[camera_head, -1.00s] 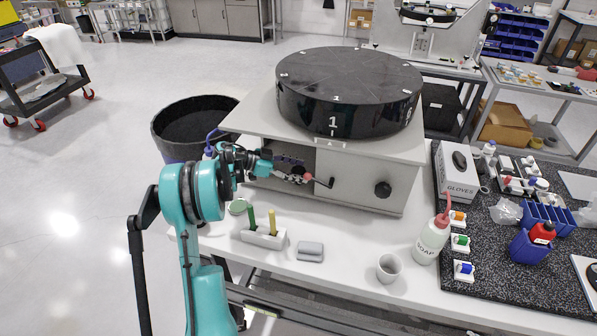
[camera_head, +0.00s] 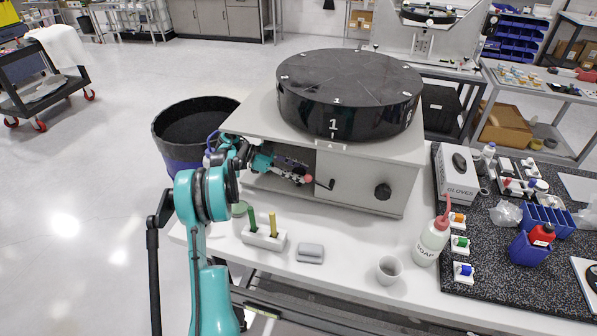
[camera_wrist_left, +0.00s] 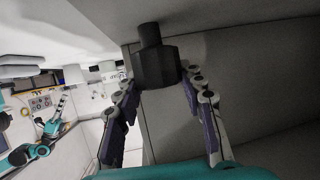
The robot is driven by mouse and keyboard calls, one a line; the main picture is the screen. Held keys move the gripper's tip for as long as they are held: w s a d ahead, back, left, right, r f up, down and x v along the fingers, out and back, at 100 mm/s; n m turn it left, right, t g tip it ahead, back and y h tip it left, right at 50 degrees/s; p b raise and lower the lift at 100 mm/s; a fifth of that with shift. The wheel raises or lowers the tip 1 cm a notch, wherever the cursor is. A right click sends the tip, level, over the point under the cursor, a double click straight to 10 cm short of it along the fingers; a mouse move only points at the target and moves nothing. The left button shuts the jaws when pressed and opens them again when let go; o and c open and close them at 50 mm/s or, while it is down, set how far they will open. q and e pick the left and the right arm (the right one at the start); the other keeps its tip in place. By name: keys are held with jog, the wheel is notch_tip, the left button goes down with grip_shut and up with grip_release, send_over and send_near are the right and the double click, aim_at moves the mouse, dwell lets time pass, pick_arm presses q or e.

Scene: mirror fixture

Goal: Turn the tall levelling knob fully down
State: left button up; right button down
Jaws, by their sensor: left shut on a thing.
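A black faceted knob (camera_wrist_left: 156,66) hangs on a short, thick stem under a grey surface in the left wrist view. My left gripper (camera_wrist_left: 160,80) has one finger on each side of it and is shut on it. In the head view my left gripper (camera_head: 287,164) reaches into the open left part of the grey machine (camera_head: 355,185), under its top plate. The knob is hidden or too small to make out there. My right gripper is not in view.
A large black turntable (camera_head: 350,85) marked 1 sits on the machine. A crank with a red ball (camera_head: 308,179) is close to my fingers. A black bin (camera_head: 185,150) is behind my arm.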

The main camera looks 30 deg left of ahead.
pick_arm(q)
jog(key=o, duration=1.2)
